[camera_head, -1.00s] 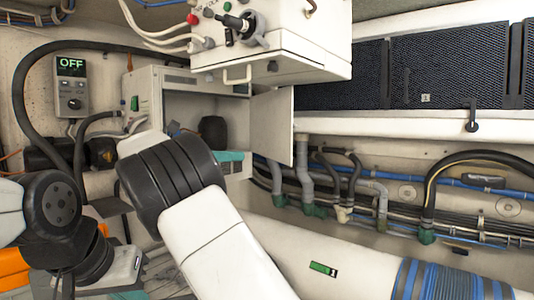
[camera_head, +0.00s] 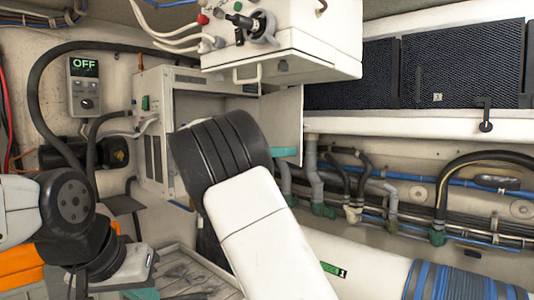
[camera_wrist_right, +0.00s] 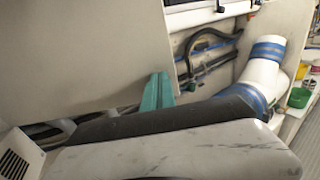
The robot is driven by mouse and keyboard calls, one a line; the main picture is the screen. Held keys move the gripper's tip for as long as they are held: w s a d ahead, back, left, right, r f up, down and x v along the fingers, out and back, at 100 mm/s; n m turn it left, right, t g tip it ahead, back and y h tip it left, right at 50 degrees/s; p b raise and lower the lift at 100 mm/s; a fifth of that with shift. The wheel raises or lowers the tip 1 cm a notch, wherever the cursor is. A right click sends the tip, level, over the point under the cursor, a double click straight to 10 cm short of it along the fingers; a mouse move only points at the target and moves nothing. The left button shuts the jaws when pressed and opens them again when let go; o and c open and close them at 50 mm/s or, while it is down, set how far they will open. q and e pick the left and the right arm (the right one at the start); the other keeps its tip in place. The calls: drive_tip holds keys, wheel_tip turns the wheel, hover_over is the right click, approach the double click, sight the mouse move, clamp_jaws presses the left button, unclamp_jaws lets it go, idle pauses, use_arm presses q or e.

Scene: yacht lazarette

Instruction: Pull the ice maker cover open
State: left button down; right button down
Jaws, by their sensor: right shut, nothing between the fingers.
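The ice maker appears to be the white box (camera_head: 153,130) with a vented side and green switch, below the hanging control box. Its cover, a flat pale panel (camera_head: 284,112), stands swung out to the right, with the dark interior showing. The panel fills the upper left of the right wrist view (camera_wrist_right: 75,60). My right gripper (camera_head: 285,152) shows its teal fingers at the panel's lower edge; they are together and empty in the wrist view (camera_wrist_right: 158,93). Contact with the panel is unclear. My right forearm hides part of the opening. A teal bit of my left gripper (camera_head: 140,294) shows at the bottom edge.
A white control box (camera_head: 290,50) with a handle hangs above the opening. An OFF display unit (camera_head: 85,85) is on the left wall. Hoses and pipes (camera_head: 350,185) run along the right wall, above a large white duct (camera_head: 370,265). Dark grilles (camera_head: 465,65) are at upper right.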

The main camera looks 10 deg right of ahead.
drive_tip(key=shift+d, duration=0.1)
drive_tip(key=w+d+n+t+y, duration=0.1)
drive_tip(key=w+d+n+t, duration=0.2)
drive_tip(key=d, duration=1)
drive_tip(key=shift+w+d+t, duration=0.15)
drive_tip(key=shift+w+t, duration=0.4)
drive_tip(key=shift+t, duration=0.15)
